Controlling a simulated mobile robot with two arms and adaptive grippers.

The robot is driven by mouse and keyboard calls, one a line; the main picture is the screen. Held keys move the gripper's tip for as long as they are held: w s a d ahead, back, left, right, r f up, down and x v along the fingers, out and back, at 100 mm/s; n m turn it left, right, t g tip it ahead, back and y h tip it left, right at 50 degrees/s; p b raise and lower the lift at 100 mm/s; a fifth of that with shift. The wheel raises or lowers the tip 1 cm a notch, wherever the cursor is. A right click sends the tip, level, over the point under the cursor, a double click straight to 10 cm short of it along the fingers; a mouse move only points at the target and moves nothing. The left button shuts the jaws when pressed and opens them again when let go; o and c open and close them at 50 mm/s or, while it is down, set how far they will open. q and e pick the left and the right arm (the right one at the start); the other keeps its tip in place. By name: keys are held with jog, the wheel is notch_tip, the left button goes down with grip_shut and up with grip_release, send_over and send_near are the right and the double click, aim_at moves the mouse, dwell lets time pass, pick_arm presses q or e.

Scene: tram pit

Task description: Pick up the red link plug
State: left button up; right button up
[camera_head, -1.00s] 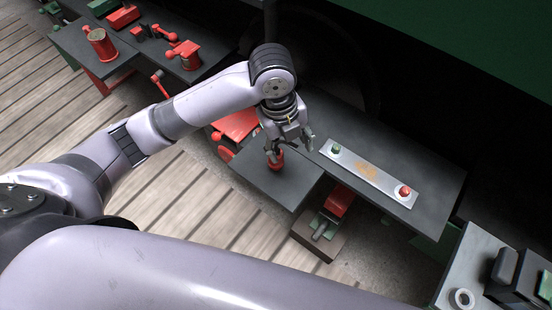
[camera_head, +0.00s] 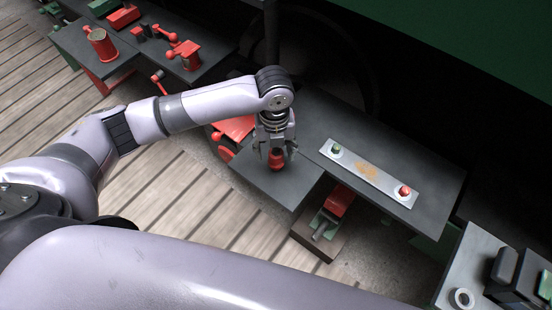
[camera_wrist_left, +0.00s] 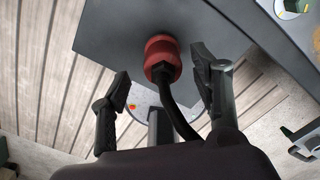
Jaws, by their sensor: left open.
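The red link plug (camera_head: 277,163) stands on the left part of the dark workbench (camera_head: 262,181). My left gripper (camera_head: 278,152) points down over it, open, with its fingers on either side of the plug's upper part. In the left wrist view the plug (camera_wrist_left: 162,54) shows a red ribbed body with a black stem or cable running back between the open fingers of my left gripper (camera_wrist_left: 163,78). Gaps show between the fingers and the plug. The fingers partly hide the plug in the head view. My right gripper is not in view.
A pale plate (camera_head: 367,173) with a green and a red knob lies to the right on the bench. Another bench (camera_head: 75,45) with red tools stands at upper left. A grey table (camera_head: 468,265) is at lower right.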

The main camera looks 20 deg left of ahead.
aim_at(276, 160)
pick_arm(q)
jog(key=f, duration=0.5)
jog(key=shift+w+d+f, duration=0.1)
jog(key=shift+w+f, duration=0.2)
grip_shut()
dwell(0.5)
jog(key=shift+r, duration=0.1)
